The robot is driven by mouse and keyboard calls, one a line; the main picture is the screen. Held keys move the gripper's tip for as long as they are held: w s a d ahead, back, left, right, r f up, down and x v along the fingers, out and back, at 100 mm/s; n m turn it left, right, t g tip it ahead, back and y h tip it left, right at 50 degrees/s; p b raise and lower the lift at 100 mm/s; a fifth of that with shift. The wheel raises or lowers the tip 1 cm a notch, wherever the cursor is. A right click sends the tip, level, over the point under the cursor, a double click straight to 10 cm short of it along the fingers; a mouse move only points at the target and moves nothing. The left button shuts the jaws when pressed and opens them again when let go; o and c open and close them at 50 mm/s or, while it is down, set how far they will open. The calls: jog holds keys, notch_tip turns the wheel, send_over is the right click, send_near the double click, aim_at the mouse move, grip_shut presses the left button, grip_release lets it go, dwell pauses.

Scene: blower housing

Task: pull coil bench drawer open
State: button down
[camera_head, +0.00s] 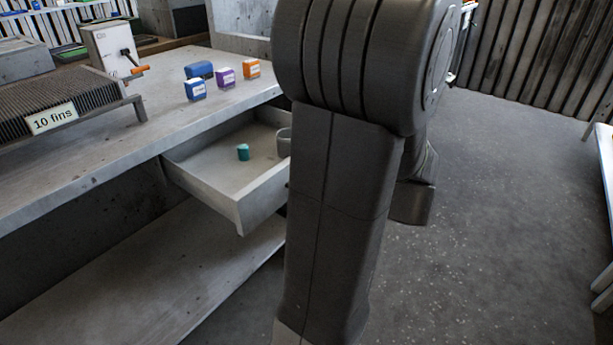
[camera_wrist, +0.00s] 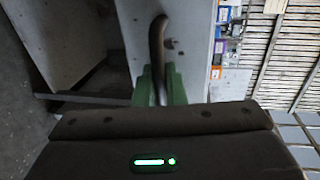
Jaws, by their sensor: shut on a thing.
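The drawer (camera_head: 236,208) of the bench (camera_head: 130,160) stands pulled out from under the bench top in the head view. A small teal cylinder (camera_head: 243,152) and a grey cup-like thing (camera_head: 284,142) are inside it. My arm hides the drawer's right part and its handle in that view. In the wrist view, my gripper (camera_wrist: 160,88) has green fingers on either side of a dark curved handle (camera_wrist: 157,42) on the pale drawer front (camera_wrist: 190,60). The fingers are shut on the handle. My gripper is hidden behind my arm in the head view.
Small blue, purple and orange boxes (camera_head: 226,76) stand on the bench top. A finned block labelled "10 fins" (camera_head: 50,118) and a white box with an orange-tipped lever (camera_head: 112,48) are to the left. A lower shelf (camera_head: 150,290) runs beneath. Open floor (camera_head: 500,200) lies right.

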dwell(0.3)
jog(key=c, duration=1.9)
grip_release()
jog(key=p+v, duration=0.2)
jog(key=v, duration=1.2)
jog(key=b+x, duration=0.2)
jog(key=x, duration=1.2)
